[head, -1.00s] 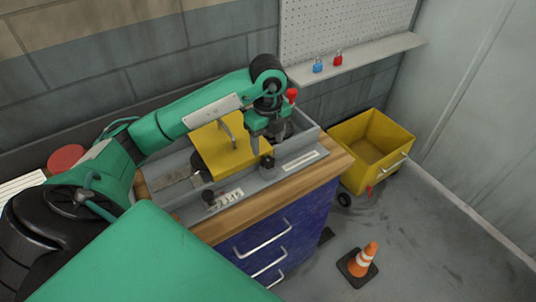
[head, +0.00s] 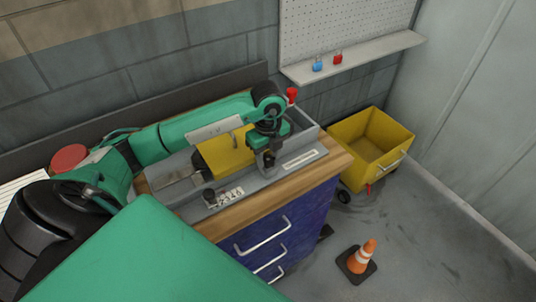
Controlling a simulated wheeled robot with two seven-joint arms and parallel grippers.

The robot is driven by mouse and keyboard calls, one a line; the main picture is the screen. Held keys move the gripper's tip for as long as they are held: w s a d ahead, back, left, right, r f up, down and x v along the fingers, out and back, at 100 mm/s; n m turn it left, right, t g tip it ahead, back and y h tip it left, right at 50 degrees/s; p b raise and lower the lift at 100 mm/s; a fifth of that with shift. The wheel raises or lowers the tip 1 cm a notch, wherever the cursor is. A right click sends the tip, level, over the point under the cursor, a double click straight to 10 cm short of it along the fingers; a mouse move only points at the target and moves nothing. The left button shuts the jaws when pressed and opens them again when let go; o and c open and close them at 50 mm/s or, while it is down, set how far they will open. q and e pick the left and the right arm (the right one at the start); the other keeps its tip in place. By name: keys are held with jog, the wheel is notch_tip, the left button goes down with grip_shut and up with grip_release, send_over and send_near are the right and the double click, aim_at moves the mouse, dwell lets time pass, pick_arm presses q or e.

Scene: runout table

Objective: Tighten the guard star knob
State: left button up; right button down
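The yellow guard (head: 226,152) with its handle sits on the grey machine bed (head: 301,140) on the bench. A dark star knob (head: 268,162) is at the guard's right front corner. A second dark knob (head: 209,197) stands farther left, near a label plate. My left gripper (head: 267,155) points down right over the right knob, with its fingertips at or around it. The gripper body and wrist partly hide the knob and the guard's right end, so I cannot tell whether the fingers are closed on it. My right gripper is not in view.
A red knob (head: 292,95) stands behind the gripper. A shelf (head: 375,52) holds a blue and a red padlock. A yellow bin (head: 368,150) and an orange cone (head: 362,256) stand on the floor right of the blue drawer cabinet (head: 290,226).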

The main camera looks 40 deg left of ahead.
pick_arm(q)
jog(key=shift+f+m+b, duration=0.25)
jog(key=shift+m+b, duration=0.95)
jog(key=shift+b, duration=0.05)
jog(key=shift+r+m+b, duration=0.25)
jog(key=shift+m+b, duration=0.5)
jog(key=shift+m, duration=0.45)
jog(key=o, duration=1)
jog(key=shift+c, duration=0.2)
